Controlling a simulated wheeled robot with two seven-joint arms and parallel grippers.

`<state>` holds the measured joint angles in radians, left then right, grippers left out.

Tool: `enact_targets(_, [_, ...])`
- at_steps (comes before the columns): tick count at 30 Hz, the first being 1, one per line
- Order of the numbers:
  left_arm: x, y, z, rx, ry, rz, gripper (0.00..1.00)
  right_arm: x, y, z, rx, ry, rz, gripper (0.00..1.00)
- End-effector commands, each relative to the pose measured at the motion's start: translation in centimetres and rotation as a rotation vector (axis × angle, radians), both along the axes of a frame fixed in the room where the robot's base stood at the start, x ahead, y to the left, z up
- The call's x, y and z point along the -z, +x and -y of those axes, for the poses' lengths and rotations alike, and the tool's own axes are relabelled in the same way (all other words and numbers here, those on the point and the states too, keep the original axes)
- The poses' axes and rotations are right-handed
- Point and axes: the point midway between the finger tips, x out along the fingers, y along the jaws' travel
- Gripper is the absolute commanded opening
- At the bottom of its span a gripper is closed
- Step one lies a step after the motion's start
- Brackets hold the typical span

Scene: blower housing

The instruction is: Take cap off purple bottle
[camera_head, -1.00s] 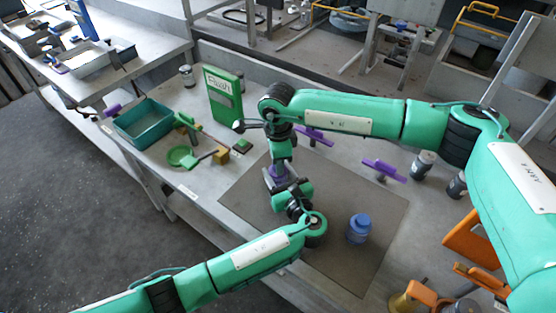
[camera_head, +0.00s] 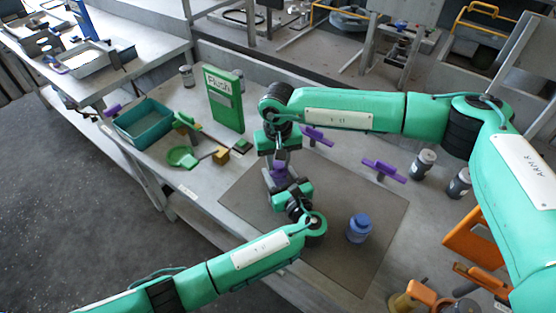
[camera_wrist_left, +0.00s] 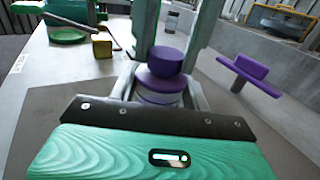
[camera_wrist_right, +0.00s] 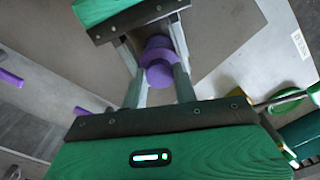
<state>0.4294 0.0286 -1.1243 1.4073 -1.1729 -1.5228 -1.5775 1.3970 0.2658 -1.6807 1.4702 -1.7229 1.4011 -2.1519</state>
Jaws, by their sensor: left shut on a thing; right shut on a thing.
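I cannot make out a gap between cap and bottle. My left gripper (camera_wrist_left: 160,88) is shut on the bottle's body from the side. My right gripper (camera_wrist_right: 158,80) comes from above and is shut on the cap. In the head view the bottle (camera_head: 279,172) is partly hidden between both grippers.
A blue bottle (camera_head: 359,228) stands on the grey mat (camera_head: 335,265), right of my left gripper. Purple T-shaped pieces (camera_head: 384,170), dark jars (camera_head: 423,163), a green box (camera_head: 224,98) and a teal bin (camera_head: 143,122) surround it. Orange parts (camera_head: 472,239) lie at right.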

Motion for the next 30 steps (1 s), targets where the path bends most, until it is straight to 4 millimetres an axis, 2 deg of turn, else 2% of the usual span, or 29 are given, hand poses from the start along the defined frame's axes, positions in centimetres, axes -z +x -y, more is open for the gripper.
enact_targets(4, [-0.01,-0.05,0.08,0.001,0.0,0.0,0.0,-0.07,0.08,0.01,-0.202,0.0,0.002,0.02])
enact_targets(9, [-0.01,-0.05,0.07,0.001,0.0,0.0,0.0,-0.09,0.1,0.02,-0.332,0.0,0.002,0.02])
enact_targets(30, [-0.01,-0.01,0.0,0.0,0.0,0.0,0.0,-0.25,0.11,0.03,-0.326,0.0,0.002,0.02])
